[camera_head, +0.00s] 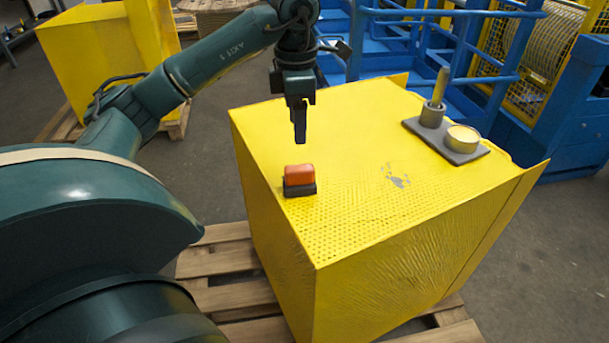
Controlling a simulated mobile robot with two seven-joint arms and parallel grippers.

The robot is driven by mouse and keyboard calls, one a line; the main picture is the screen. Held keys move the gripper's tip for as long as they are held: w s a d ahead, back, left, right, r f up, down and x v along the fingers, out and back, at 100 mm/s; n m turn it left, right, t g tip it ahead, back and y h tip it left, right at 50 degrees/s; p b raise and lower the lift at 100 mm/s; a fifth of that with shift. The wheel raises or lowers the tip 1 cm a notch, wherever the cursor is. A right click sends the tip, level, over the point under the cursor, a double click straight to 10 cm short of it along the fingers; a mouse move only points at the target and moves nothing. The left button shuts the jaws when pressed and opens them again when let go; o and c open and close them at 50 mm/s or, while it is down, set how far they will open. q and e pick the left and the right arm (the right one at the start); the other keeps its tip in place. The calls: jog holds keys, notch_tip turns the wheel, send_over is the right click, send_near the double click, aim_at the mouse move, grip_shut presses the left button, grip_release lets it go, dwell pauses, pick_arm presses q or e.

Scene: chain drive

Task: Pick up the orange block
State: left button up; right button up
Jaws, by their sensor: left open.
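The orange block (299,174) sits in or on a small dark base (300,189) on top of the yellow cabinet (350,150), near its left edge. My left gripper (300,138) points down and is open and empty. In the picture it is just above the orange block, with a gap between its fingertips and the block. The fingers overlap in this view, so the gap between them does not show. My right gripper is not in view.
A dark plate (472,152) with an upright pin and a round brass-coloured piece (463,138) lies at the cabinet's right side. The cabinet top between is clear. The cabinet stands on a wooden pallet (220,262). Blue railings (430,45) stand behind.

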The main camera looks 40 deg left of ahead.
aim_at(299, 167)
pick_arm(q)
notch_tip(299, 167, down, 7)
jog(key=shift+w+f, duration=0.15)
jog(key=shift+f, duration=2.7)
jog(key=shift+c, duration=0.5)
jog(key=c, duration=1.1)
